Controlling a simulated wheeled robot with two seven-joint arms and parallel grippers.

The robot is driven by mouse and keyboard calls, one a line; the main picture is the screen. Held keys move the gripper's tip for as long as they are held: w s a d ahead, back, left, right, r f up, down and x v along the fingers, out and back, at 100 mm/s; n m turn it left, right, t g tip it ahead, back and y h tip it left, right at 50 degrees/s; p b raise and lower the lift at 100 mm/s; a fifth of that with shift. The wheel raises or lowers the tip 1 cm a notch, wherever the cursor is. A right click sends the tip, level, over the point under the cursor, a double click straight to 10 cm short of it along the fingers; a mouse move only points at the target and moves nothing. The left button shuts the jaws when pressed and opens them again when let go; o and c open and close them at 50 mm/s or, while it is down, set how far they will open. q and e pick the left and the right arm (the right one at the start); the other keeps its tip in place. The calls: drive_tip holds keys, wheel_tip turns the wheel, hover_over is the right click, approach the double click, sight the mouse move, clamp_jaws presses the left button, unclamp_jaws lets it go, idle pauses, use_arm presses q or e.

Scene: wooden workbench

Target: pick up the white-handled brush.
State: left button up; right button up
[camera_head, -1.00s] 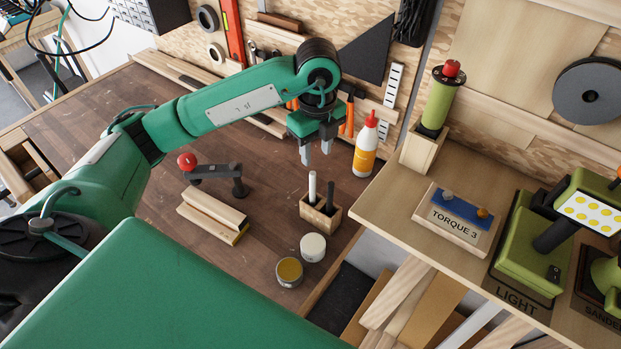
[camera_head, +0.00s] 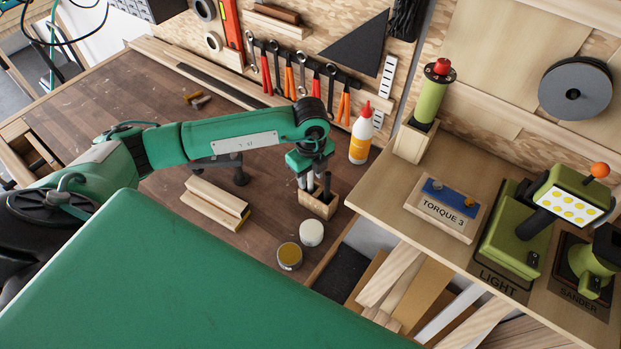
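The white-handled brush (camera_head: 310,184) stands upright in a small wooden holder (camera_head: 317,206) on the workbench. A dark-handled brush (camera_head: 327,186) stands beside it, to the right in the same holder. My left gripper (camera_head: 309,179) points down over the holder, with its fingers at the height of the white handle. The gripper hides the handle's top. The grey fingers and the pale handle blend together, so I cannot tell whether the fingers are closed on it. My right gripper is not in view.
A white-lidded jar (camera_head: 311,233) and an open tin (camera_head: 289,257) stand in front of the holder. A glue bottle (camera_head: 361,136) stands behind it to the right. Wooden blocks (camera_head: 216,203) lie to the left. A raised wooden shelf (camera_head: 385,190) begins at the right.

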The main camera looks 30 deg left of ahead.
use_arm(q)
drive_tip(key=shift+f, duration=0.1)
drive_tip(key=shift+c, duration=0.3)
clamp_jaws()
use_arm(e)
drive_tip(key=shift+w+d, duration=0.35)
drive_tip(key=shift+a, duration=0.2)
